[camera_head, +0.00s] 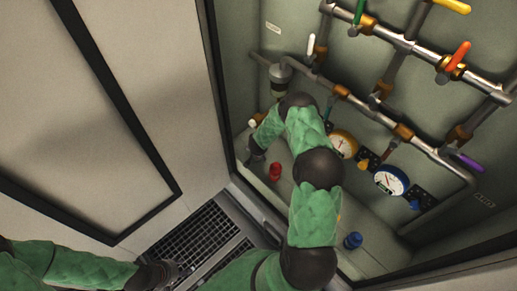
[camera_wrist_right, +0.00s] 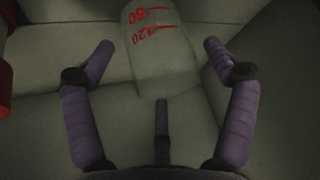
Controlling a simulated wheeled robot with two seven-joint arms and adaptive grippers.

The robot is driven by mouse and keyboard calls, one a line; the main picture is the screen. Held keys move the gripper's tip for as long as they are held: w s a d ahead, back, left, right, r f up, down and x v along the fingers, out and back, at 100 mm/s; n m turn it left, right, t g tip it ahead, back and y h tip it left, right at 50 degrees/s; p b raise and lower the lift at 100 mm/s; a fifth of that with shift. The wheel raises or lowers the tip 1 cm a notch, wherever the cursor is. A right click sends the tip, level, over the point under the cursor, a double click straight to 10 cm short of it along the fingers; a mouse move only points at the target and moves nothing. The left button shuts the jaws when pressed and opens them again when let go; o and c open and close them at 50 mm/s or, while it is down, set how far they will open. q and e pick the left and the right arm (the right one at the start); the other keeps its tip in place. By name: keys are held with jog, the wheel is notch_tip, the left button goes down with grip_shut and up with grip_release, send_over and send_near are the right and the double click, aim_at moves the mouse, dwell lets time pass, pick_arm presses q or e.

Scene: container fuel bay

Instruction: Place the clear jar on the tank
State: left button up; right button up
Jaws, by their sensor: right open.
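The clear jar (camera_wrist_right: 162,52) shows in the right wrist view, with red markings that read upside down, including 120. It lies beyond and between the spread fingers of my right gripper (camera_wrist_right: 160,75), which is open and holds nothing. In the head view my right arm reaches into the bay and its hand (camera_head: 256,150) is low at the left wall; the jar is not clear there. A grey capped fitting (camera_head: 281,73) hangs on the pipe above; I cannot tell whether it is the tank. My left gripper (camera_head: 168,270) is low over the floor grating; its finger opening is unclear.
A red container (camera_head: 275,172) stands on the bay's ledge near my right arm, and a blue one (camera_head: 353,240) stands further right. Pipes with coloured valve handles (camera_head: 455,55) and yellow and blue gauges (camera_head: 391,180) line the back wall. A pale panel (camera_head: 90,100) is at left.

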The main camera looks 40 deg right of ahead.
jog(key=p+v, duration=0.4)
jog(key=v, duration=0.8)
jog(key=s+a+f+n+y, duration=0.1)
jog(key=s+a+f+y, duration=0.15)
jog(key=a, duration=0.55)
jog(key=s+a+f+n+y, duration=0.1)
jog(key=s+a+n, duration=0.15)
jog(key=a, duration=0.55)
jog(key=s+a+r+n+g+y, duration=0.1)
jog(key=s+a+g+y, duration=0.3)
jog(key=s+a, duration=1.1)
jog(key=shift+s+a+r+n, duration=0.15)
jog(key=shift+s+a+n, duration=0.25)
jog(key=shift+s+n, duration=0.2)
